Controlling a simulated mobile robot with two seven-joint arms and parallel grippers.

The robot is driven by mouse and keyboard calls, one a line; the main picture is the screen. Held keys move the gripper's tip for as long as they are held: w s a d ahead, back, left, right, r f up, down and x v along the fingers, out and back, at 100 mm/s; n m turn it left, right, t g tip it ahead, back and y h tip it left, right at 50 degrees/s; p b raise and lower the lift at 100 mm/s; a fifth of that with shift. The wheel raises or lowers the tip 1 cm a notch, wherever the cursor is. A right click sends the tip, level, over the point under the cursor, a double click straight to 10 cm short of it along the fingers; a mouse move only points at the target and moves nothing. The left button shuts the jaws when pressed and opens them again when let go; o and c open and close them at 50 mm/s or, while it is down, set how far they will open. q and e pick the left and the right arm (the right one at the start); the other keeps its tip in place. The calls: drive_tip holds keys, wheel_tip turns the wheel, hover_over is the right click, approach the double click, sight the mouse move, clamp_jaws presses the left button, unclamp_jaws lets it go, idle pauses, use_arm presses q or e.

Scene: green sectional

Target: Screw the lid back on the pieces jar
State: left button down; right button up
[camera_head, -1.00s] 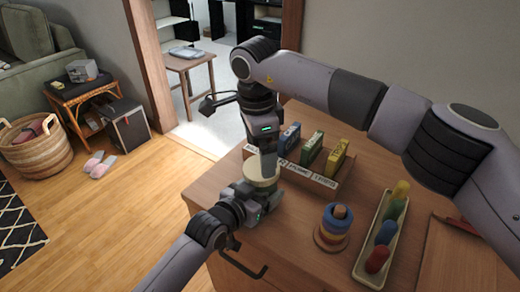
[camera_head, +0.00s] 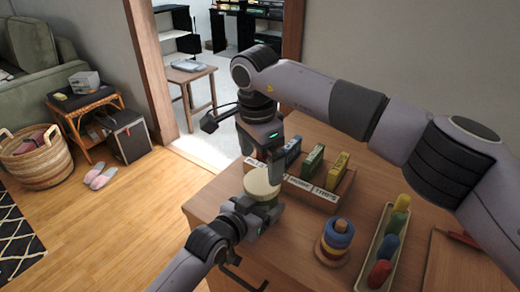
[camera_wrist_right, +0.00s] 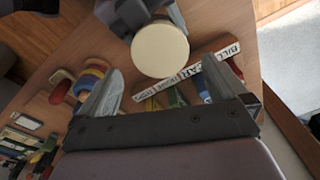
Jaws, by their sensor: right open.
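The pieces jar (camera_head: 262,199) is mostly hidden by my left gripper (camera_head: 258,207), whose fingers close around its body over the left part of the cabinet top. Its round cream lid (camera_head: 261,182) sits level on top; how tightly it is seated I cannot tell. The lid also shows as a full pale disc in the right wrist view (camera_wrist_right: 160,50). My right gripper (camera_head: 264,162) is just above the lid, pointing down. In the wrist view its two fingers (camera_wrist_right: 163,85) are spread wide with nothing between them.
A wooden box (camera_head: 318,194) with labelled compartments and coloured cards stands right behind the jar. A ring stacker (camera_head: 336,240) and a cream tray (camera_head: 366,262) of coloured pegs are to the right. A basket (camera_head: 36,160) and side table (camera_head: 85,98) stand far off left.

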sight(262, 181)
drive_tip(key=f, duration=0.5)
drive_tip(key=shift+w+d+f, duration=0.15)
drive_tip(key=shift+w+f, duration=0.05)
drive_tip(key=shift+f, duration=0.15)
drive_tip(key=c, duration=0.9)
drive_tip(key=shift+m, duration=1.7)
drive_tip(key=o, duration=0.9)
drive_tip(key=shift+s+r, duration=0.15)
drive_tip(key=shift+r, duration=2.15)
